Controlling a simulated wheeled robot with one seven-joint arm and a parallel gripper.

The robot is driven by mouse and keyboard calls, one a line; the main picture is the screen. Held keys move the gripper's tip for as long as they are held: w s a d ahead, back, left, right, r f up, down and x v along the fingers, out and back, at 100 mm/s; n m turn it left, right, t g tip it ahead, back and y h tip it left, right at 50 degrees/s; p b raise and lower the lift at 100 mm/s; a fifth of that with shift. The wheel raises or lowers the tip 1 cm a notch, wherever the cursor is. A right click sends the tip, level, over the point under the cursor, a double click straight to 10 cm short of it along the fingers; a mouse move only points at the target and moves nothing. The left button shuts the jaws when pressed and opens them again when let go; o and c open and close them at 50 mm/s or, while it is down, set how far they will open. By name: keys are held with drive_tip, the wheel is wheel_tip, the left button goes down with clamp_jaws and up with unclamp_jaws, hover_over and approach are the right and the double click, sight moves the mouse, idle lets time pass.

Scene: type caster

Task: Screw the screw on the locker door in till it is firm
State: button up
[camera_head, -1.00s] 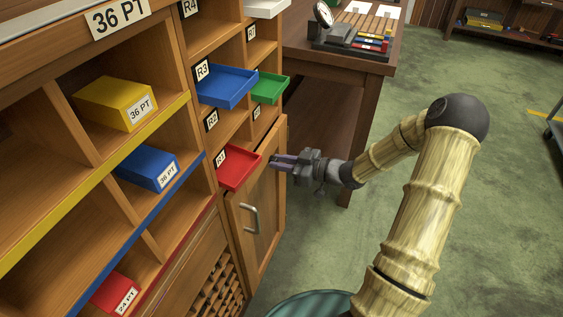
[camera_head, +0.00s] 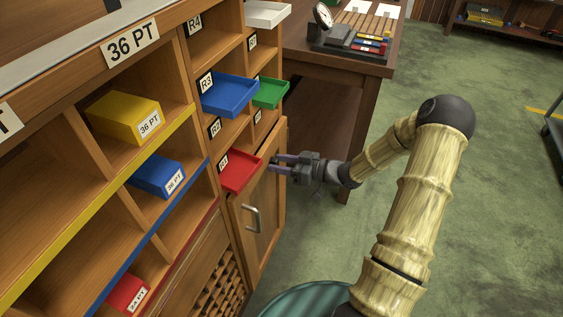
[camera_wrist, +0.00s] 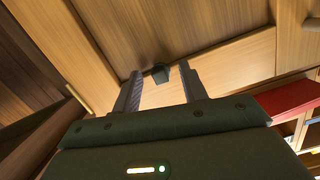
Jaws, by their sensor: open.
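The locker door (camera_head: 262,220) is a wooden panel door with a metal handle (camera_head: 251,219), low on the cabinet. In the wrist view, a small dark knob-like piece, apparently the screw (camera_wrist: 160,74), stands out from the wood of the door (camera_wrist: 222,68). My gripper (camera_head: 274,163) is at the upper part of the door, its fingers pointing at it. In the wrist view its two fingers (camera_wrist: 160,82) are apart, one on each side of the screw, with visible gaps. The screw cannot be made out in the head view.
A red tray (camera_head: 239,172) juts out just left of my gripper, and it shows at the right in the wrist view (camera_wrist: 292,98). Blue (camera_head: 230,97) and green (camera_head: 271,94) trays jut out above. A brown table (camera_head: 368,85) stands behind. Green floor is open at right.

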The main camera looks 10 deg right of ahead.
drive_tip(key=p+v, duration=0.3)
drive_tip(key=v, duration=1.4)
drive_tip(key=shift+s, duration=0.2)
drive_tip(key=shift+w+d+r, duration=0.1)
drive_tip(key=w+a+r+m+h, duration=0.35)
drive_tip(key=w+h, duration=0.35)
drive_tip(key=h, duration=0.4)
drive_tip(key=s+a+r+m+g+h, duration=0.1)
drive_tip(key=s+a+r+m+g, duration=0.1)
drive_tip(key=s+a, duration=0.3)
drive_tip(key=s+a+r+m+g+h, duration=0.1)
drive_tip(key=s+a+r+m+g, duration=0.1)
drive_tip(key=s, duration=0.6)
drive_tip(key=s+a+r+m+g+h, duration=0.1)
drive_tip(key=s+a+r+m+g, duration=0.1)
drive_tip(key=s+a+g, duration=0.3)
wheel_tip(320, 180, up, 26)
drive_tip(key=d+t+p, duration=0.1)
drive_tip(key=t+p, duration=0.1)
drive_tip(key=p, duration=2.4)
drive_tip(key=shift+s+d+p, duration=0.25)
drive_tip(key=shift+p, duration=0.15)
